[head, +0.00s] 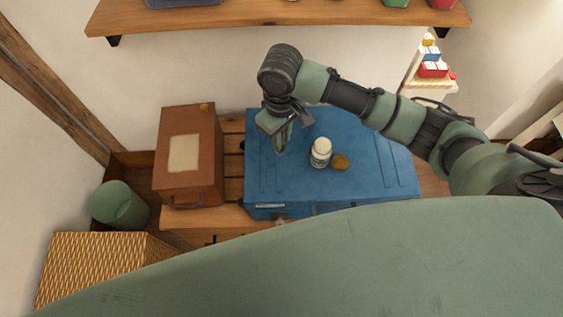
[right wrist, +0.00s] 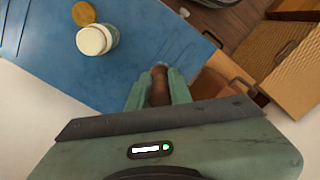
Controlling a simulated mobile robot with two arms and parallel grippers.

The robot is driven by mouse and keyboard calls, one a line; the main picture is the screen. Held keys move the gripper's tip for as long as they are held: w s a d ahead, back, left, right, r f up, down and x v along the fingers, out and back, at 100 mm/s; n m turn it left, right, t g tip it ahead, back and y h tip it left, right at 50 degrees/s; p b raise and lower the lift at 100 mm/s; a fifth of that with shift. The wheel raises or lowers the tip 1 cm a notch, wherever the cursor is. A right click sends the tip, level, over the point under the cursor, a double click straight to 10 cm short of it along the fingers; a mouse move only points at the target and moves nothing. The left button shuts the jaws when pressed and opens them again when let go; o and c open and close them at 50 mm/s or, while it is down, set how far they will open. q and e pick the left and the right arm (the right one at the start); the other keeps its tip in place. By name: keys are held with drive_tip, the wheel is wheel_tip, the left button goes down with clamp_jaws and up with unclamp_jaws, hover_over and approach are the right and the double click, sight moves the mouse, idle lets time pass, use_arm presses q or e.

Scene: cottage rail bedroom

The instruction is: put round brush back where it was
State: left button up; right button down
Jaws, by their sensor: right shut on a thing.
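My right gripper (head: 281,140) hangs over the left part of the blue case (head: 385,165). In the right wrist view the gripper (right wrist: 158,92) is shut on a brown, rounded thing, which looks like the round brush (right wrist: 159,90). Only a narrow part of the brush shows between the green fingers; the rest is hidden. In the head view I cannot make the brush out behind the fingers. I cannot tell whether it touches the case. My left gripper is not in view.
A brown box (head: 187,160) stands to the left, beside a green bin (head: 119,206) and a wicker box (head: 88,262). A wall shelf (head: 280,15) runs behind.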

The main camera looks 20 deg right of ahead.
wheel_tip(320, 180, down, 14)
drive_tip(key=shift+w+f+p, duration=0.1)
drive_tip(key=shift+p, duration=0.3)
drive_tip(key=c, duration=1.3)
unclamp_jaws()
wheel_tip(320, 180, up, 12)
drive_tip(key=shift+r+b, duration=0.1)
drive_tip(key=shift+b, duration=0.25)
